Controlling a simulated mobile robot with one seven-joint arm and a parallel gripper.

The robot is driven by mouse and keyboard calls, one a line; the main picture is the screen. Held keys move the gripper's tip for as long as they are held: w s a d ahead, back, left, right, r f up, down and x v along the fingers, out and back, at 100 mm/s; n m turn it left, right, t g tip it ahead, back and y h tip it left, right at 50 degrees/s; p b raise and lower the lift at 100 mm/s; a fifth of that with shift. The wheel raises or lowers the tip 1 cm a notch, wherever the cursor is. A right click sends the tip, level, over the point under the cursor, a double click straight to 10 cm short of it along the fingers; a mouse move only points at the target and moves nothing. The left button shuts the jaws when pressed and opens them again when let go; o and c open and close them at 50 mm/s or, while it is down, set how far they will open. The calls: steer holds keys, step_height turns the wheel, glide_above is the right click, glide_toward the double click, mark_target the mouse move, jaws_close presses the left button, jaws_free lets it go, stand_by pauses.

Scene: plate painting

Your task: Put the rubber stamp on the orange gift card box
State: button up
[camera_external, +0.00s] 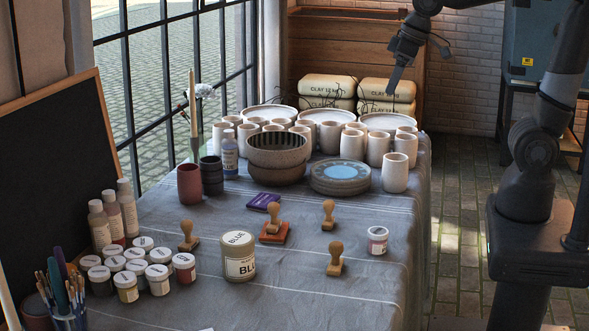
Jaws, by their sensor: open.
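A flat orange-red box (287,238), which looks like the gift card box, lies mid-table. A wooden-handled rubber stamp (273,214) stands upright and appears to rest on it. Three similar stamps stand on the cloth: one to the left (187,236), one to the right (328,215) and one nearer the front right (335,259). My gripper (393,88) is open and empty, raised above the table's far right end, well away from the box and stamps.
A purple box (263,202) lies behind the orange one. A large glaze jar (238,256) stands in front, and a small jar (377,240) at right. Bowls (277,158), a plate stack (340,178) and several cups (394,172) fill the back. The front right cloth is clear.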

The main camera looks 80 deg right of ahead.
steer(key=s+d+f+t, duration=0.1)
steer(key=s+d, duration=0.1)
steer(key=s, duration=0.9)
steer(key=shift+s+f+t, duration=0.2)
steer(key=shift+s+t, duration=0.1)
steer(key=shift+s, duration=0.1)
